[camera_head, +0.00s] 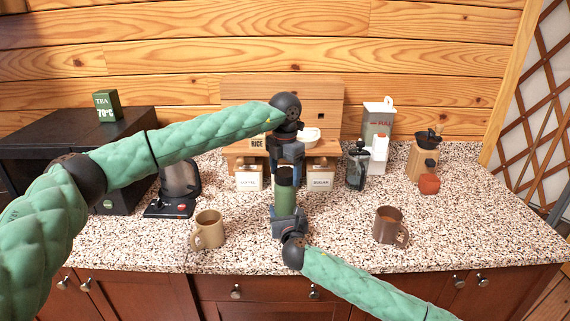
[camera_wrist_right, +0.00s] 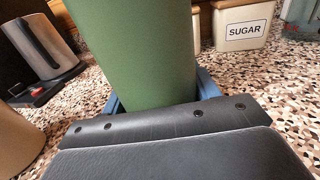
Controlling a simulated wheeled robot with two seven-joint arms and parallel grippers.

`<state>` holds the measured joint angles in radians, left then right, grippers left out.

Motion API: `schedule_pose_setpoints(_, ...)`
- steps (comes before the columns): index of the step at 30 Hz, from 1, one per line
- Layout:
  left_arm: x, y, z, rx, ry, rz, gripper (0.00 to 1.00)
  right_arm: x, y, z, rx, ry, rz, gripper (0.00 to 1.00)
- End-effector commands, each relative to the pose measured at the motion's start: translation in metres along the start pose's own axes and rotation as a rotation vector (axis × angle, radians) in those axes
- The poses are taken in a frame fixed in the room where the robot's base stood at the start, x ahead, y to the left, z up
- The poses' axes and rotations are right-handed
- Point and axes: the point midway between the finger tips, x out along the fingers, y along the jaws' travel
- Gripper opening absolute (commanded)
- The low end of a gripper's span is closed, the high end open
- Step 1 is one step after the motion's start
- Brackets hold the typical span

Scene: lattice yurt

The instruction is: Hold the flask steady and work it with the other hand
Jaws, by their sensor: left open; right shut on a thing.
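The green flask (camera_head: 285,195) stands upright on the speckled counter, near its front middle. It fills the upper middle of the right wrist view (camera_wrist_right: 135,50). My right gripper (camera_head: 287,217) is shut around the lower part of the flask, coming from the front. My left gripper (camera_head: 286,165) is open and points down from above, at the dark top of the flask. Its fingers hide part of the top, and I cannot tell whether they touch it.
A beige mug (camera_head: 208,232) stands left of the flask and a brown mug (camera_head: 387,226) right of it. Behind are a coffee canister (camera_head: 249,178), a sugar canister (camera_head: 320,178) and a french press (camera_head: 357,168). A kettle (camera_head: 178,182) stands at the left. Counter between flask and mugs is clear.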

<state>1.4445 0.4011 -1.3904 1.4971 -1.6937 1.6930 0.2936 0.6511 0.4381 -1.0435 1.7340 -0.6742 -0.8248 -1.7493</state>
Motion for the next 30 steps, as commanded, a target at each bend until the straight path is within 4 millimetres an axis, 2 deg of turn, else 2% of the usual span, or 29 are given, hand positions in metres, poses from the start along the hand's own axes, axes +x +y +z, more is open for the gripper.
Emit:
schedule_pose_setpoints(7, 0.0009, 0.0, 0.0, 0.0, 0.0, 0.0, 0.75, -0.0001, 0.0, -0.0009, 0.0, 0.001, 0.0, 0.0)
schedule_pose_setpoints(8, 0.0008, 0.0001, 0.0, 0.0, 0.0, 0.0, 0.71, -0.0001, 0.0, -0.0009, 0.0, 0.001, 0.0, 0.0)
schedule_pose_setpoints(14, 0.0007, 0.0001, 0.0, 0.0, 0.0, 0.0, 0.31, -0.0001, 0.0, -0.0009, 0.0, 0.001, 0.0, 0.0)
schedule_pose_setpoints(23, 0.0005, 0.0006, -0.0001, 0.002, 0.0, 0.0, 0.29, -0.0002, 0.0, -0.0009, 0.0, 0.001, 0.0, 0.0)
schedule_pose_setpoints(24, 0.0005, 0.0006, 0.0, 0.002, 0.0, 0.0, 0.65, -0.0002, 0.0, -0.0009, 0.0, 0.001, 0.0, 0.0)
schedule_pose_setpoints(27, 0.0005, 0.0005, 0.0, 0.002, 0.0, 0.0, 0.82, -0.0002, 0.0, -0.0009, 0.0, 0.001, 0.0, 0.0)
schedule_pose_setpoints(30, 0.0005, 0.0003, 0.0, 0.002, 0.0, 0.0, 0.82, -0.0002, 0.0, -0.0009, 0.0, 0.001, 0.0, 0.0)
